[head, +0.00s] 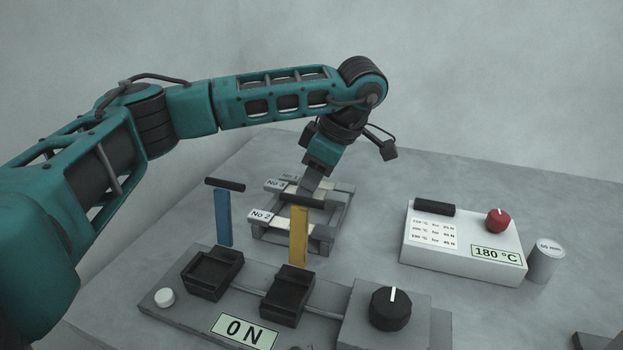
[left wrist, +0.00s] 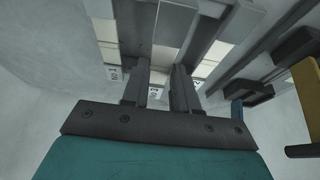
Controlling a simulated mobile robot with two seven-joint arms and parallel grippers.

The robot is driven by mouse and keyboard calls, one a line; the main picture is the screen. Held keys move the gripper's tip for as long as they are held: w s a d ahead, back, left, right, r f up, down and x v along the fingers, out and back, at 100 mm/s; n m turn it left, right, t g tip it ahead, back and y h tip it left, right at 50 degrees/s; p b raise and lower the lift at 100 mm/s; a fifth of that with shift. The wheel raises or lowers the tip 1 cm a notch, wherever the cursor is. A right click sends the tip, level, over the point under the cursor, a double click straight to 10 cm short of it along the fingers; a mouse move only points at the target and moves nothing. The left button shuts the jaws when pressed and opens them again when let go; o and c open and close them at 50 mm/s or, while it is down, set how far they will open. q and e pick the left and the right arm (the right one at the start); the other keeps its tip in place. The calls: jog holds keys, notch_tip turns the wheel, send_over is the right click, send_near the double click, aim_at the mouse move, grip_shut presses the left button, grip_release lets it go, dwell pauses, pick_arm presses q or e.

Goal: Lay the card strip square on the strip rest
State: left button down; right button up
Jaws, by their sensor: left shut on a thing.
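My left gripper (head: 312,187) reaches down over a low grey frame (head: 343,208) with pale card strips in it. Labels No 1, No 3 and No 2 show at the strips' left ends, with the No 2 strip (head: 262,216) nearest. In the left wrist view my left gripper (left wrist: 160,92) is shut on the middle strip (left wrist: 164,56), whose label seems to read No 3. The No 1 strip (left wrist: 114,73) lies beside it. The held strip is partly hidden by the fingers. I cannot tell whether it touches the frame, nor which part is the strip rest.
In front stands a grey device (head: 180,318) with two black blocks, blue (head: 223,218) and yellow (head: 299,236) uprights, a black knob and a 0 N display. At right are a white box (head: 463,240) reading 180 °C and a grey cylinder (head: 545,262). The table behind the box is clear.

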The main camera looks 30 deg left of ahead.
jog(key=shift+r, duration=0.3)
pick_arm(q)
jog(key=shift+f+b, duration=0.4)
jog(key=shift+f, duration=0.8)
pick_arm(e)
jog(key=shift+f, duration=0.65)
dwell(0.5)
dwell(0.5)
pick_arm(q)
jog(key=shift+c, duration=1.5)
grip_release()
jog(key=shift+r+p, duration=2.5)
jog(key=shift+r, duration=0.45)
jog(key=shift+r+p, duration=0.85)
jog(key=shift+r, duration=0.25)
pick_arm(e)
jog(key=r, duration=0.5)
jog(key=shift+s+d, duration=0.1)
jog(key=shift+s, duration=0.25)
